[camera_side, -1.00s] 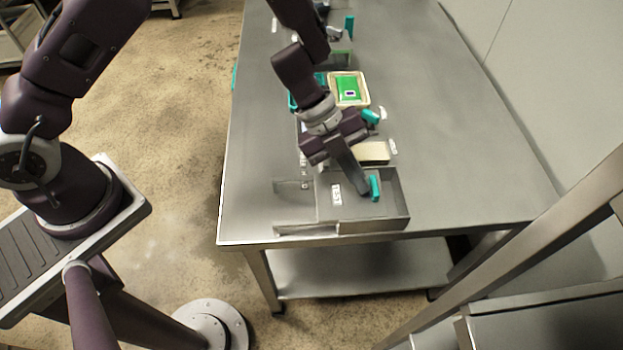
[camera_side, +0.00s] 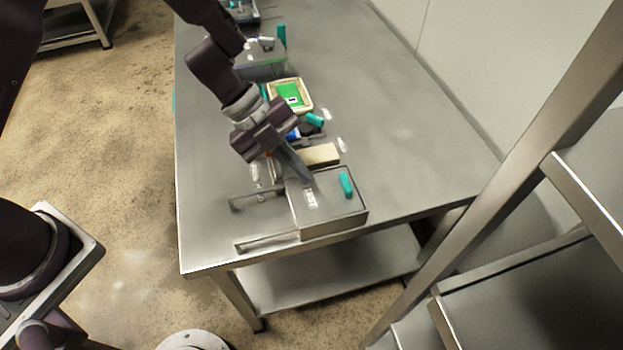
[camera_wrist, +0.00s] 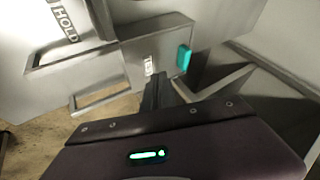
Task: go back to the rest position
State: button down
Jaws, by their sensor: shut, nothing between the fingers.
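My gripper (camera_side: 306,179) is shut and empty. Its fingers reach down at a slant over the back left part of a grey metal box (camera_side: 340,212) near the table's front edge. A teal handle-like piece (camera_side: 346,184) stands on the box, right of the fingertips and apart from them. In the wrist view my fingers (camera_wrist: 158,88) point at the box, just below a small label, and the teal piece (camera_wrist: 184,57) is to their upper right. Whether the fingertips touch the box cannot be told.
Beyond the box lie a beige block (camera_side: 320,155), a tray with a green sheet (camera_side: 302,108) and more teal pieces. Flat metal frames (camera_side: 262,243) lie left of the box. The table's right side (camera_side: 420,140) is clear. A slanted metal post (camera_side: 500,170) stands at right.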

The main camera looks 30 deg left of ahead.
jog(key=w+a+r+n+t+y, duration=0.25)
jog(key=a+r+n+t, duration=0.3)
jog(key=a+r, duration=0.5)
jog(key=w+a+r+n+t+y, duration=0.2)
jog(key=a+r+n+t+y, duration=0.4)
jog(key=r, duration=0.8)
jog(key=s+a+r+n+g+y, duration=0.1)
jog(key=s+a+n+g, duration=0.1)
jog(key=s+a+n, duration=0.4)
jog(key=s+a+r+n+g, duration=0.15)
jog(key=s+n, duration=0.25)
jog(key=s, duration=0.4)
jog(key=s+d+f+n+g+h, duration=0.1)
jog(key=s+d+n, duration=0.1)
jog(key=s, duration=0.4)
jog(key=s+d+f+n+g+h, duration=0.1)
jog(key=s+d+f+n+g, duration=0.1)
jog(key=s, duration=0.4)
jog(key=shift+d+f, duration=0.25)
jog(key=shift+d, duration=0.3)
